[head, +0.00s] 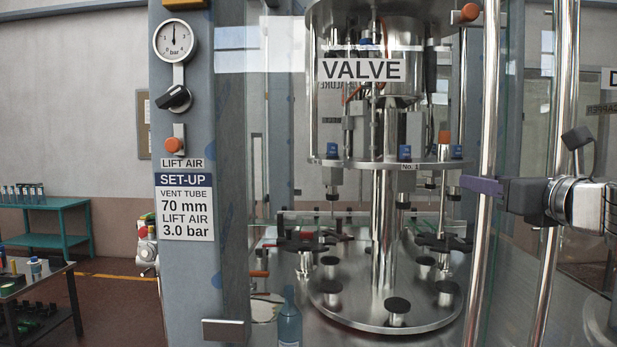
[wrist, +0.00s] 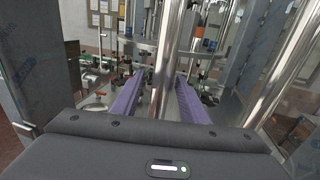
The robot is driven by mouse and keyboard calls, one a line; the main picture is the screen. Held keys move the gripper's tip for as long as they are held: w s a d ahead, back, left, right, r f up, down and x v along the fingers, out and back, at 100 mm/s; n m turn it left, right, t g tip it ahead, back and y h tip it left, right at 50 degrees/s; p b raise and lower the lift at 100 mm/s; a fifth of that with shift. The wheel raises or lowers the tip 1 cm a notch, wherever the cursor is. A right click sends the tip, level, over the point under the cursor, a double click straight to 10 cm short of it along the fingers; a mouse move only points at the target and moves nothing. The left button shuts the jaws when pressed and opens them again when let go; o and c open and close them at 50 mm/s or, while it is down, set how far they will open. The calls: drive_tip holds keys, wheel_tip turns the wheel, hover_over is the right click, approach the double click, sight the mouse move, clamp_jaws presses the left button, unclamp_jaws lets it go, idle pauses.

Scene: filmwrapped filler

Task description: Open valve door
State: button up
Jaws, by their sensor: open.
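The valve door is a clear panel with a white VALVE label (head: 361,70), in front of the filler's round carousel. An upright chrome bar (head: 487,90) runs along the door's right side; it looks like the handle. My gripper (head: 482,186) reaches in from the right at mid-height, one purple finger crossing in front of this bar. In the wrist view, my gripper (wrist: 160,98) has its two purple fingers apart, with a chrome bar (wrist: 168,60) standing between them. I see no clear contact with either finger. The door looks closed, though its edges are hard to make out.
A second chrome bar (head: 562,110) stands to the right, close to my arm. A grey-blue post (head: 188,270) with a gauge (head: 174,40) and a set-up sign (head: 185,205) stands left of the door. A teal table (head: 45,205) is at the far left.

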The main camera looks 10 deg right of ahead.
drive_tip(key=shift+w, duration=0.4)
drive_tip(key=shift+s+d, duration=0.1)
clamp_jaws()
idle(0.4)
